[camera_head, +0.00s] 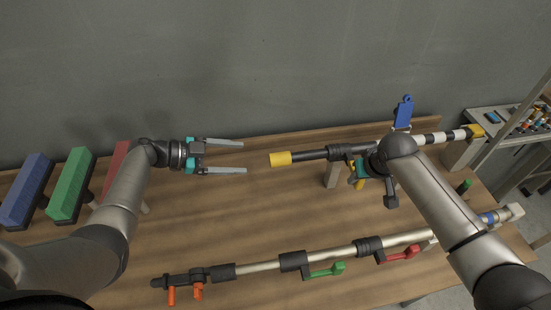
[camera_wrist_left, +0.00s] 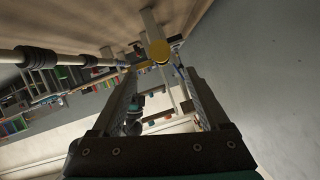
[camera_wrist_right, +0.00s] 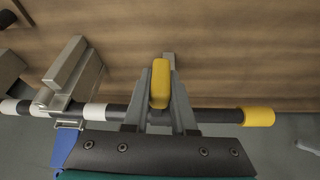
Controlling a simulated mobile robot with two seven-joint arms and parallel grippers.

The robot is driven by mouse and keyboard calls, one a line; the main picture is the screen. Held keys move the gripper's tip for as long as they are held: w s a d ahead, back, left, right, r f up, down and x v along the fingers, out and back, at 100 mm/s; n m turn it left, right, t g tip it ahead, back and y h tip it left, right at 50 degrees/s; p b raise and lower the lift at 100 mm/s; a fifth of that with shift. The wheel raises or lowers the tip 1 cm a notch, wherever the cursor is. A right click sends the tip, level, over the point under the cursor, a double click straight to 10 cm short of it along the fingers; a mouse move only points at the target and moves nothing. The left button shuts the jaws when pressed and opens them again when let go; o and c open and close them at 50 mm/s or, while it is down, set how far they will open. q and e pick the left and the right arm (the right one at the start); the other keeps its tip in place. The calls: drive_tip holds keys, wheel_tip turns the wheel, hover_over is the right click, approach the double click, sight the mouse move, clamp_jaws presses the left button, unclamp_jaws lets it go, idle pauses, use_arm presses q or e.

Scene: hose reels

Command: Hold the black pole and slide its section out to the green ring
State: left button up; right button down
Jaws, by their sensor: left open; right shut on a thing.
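The black pole (camera_head: 312,155) lies along the back of the bench, with a yellow cap (camera_head: 281,159) at its left end and black and white bands (camera_head: 437,138) towards its right end. My right gripper (camera_head: 362,168) is shut on the pole near a yellow lever (camera_wrist_right: 160,84); my wrist partly hides the grip in the head view. In the right wrist view its fingers (camera_wrist_right: 168,98) cross the pole beside the lever. My left gripper (camera_head: 232,156) is open and empty, left of the yellow cap and pointing at it. The cap also shows ahead in the left wrist view (camera_wrist_left: 158,48). I cannot make out a green ring.
Grey stands (camera_head: 333,174) hold the pole, and a blue tab (camera_head: 403,112) rises behind it. A second pole (camera_head: 260,267) with green and red handles lies along the front. Blue, green and red blocks (camera_head: 72,184) stand at left. The middle of the bench is clear.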

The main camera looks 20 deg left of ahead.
sight(270, 159)
use_arm(q)
drive_tip(key=x, duration=1.2)
drive_tip(key=shift+c, duration=0.2)
clamp_jaws()
idle(0.5)
idle(0.7)
